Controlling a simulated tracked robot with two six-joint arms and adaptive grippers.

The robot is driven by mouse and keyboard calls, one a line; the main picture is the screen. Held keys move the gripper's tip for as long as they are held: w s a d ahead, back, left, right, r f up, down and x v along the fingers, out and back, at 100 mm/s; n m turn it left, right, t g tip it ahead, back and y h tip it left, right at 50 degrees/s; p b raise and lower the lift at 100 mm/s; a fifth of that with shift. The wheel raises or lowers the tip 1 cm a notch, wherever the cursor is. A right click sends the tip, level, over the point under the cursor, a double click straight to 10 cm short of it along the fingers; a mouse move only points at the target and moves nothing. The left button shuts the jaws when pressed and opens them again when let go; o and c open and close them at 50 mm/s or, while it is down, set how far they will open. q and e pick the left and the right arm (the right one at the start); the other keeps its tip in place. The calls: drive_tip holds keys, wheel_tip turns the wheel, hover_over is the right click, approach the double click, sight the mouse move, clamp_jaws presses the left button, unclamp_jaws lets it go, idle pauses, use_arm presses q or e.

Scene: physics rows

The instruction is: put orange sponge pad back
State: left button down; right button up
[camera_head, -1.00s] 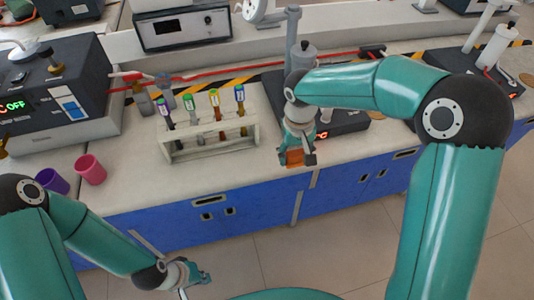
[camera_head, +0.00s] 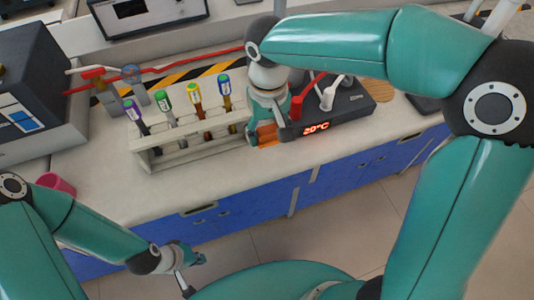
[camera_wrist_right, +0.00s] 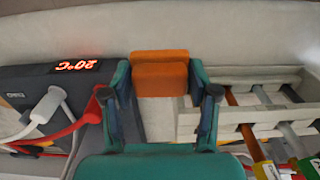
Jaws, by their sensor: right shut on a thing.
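The orange sponge pad (camera_head: 266,134) is between the fingers of my right gripper (camera_head: 266,126), near the front of the bench, between the tube rack and the dark heater. In the right wrist view the pad (camera_wrist_right: 160,76) sits between both fingertips of my right gripper (camera_wrist_right: 165,88), with a finger on each side. Whether the pad touches the bench is unclear. My left gripper (camera_head: 188,266) is low in front of the bench, away from the pad; its fingers are too small to read.
The white tube rack (camera_head: 195,148) with several capped tubes stands close left of my right gripper. The dark heater (camera_head: 340,112) reading 20°C is close on its right. A pink cup (camera_head: 57,184) stands at the left. Bare bench lies in front of the rack.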

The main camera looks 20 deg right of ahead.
sight(268, 161)
wheel_tip(268, 161, down, 9)
drive_tip(key=shift+s+f, duration=0.1)
idle(0.4)
drive_tip(key=shift+b, duration=0.35)
drive_tip(key=o, duration=1.1)
drive_tip(key=shift+f, duration=0.1)
wheel_tip(268, 161, up, 12)
drive_tip(key=shift+r+p, duration=0.15)
drive_tip(key=shift+p, duration=0.45)
